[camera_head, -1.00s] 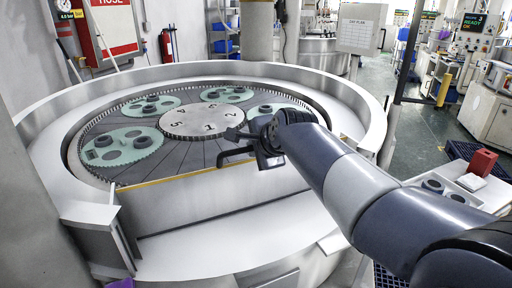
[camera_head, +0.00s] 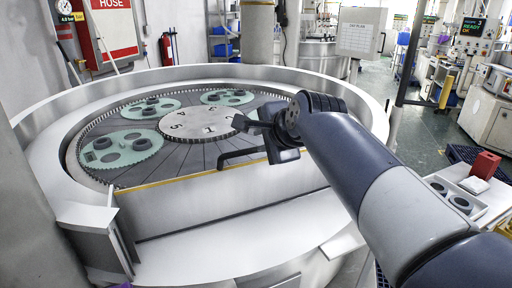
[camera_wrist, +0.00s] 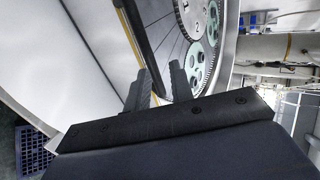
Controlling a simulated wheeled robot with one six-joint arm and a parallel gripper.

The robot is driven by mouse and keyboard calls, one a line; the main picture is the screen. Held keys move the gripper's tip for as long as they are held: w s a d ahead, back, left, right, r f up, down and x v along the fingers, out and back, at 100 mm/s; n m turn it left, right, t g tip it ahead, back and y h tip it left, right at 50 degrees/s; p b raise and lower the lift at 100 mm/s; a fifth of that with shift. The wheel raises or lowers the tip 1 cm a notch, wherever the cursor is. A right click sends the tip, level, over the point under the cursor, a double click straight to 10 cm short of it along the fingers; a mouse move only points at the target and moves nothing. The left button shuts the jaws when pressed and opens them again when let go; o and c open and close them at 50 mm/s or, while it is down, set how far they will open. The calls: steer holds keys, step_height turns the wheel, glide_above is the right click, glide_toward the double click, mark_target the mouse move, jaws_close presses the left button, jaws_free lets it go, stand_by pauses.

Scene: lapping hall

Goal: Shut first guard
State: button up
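The round lapping machine fills the left and middle of the head view, with a pale raised rim (camera_head: 75,212) around its dark plate. The rim is broken at the front, where a low pale panel (camera_head: 220,200) with a yellow top strip (camera_head: 190,179) spans the gap. I cannot tell which part is the first guard. My gripper (camera_head: 236,143) is above the plate's front right edge, just behind the yellow strip. In the wrist view, the fingers (camera_wrist: 160,84) point towards the yellow-edged panel (camera_wrist: 125,45) and plate.
Green carriers (camera_head: 122,148) with dark rings lie on the plate around a numbered centre disc (camera_head: 195,121). At right, a pale tray (camera_head: 482,207) holds dark rings beside a red block (camera_head: 485,164). A post (camera_head: 410,60) stands behind. The floor at the back right is open.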

steer(key=v, duration=0.3)
steer(key=shift+s+d, duration=0.15)
steer(key=shift+s, duration=0.3)
steer(key=x, duration=0.6)
steer(key=shift+w+p, duration=0.25)
steer(key=shift+p, duration=0.05)
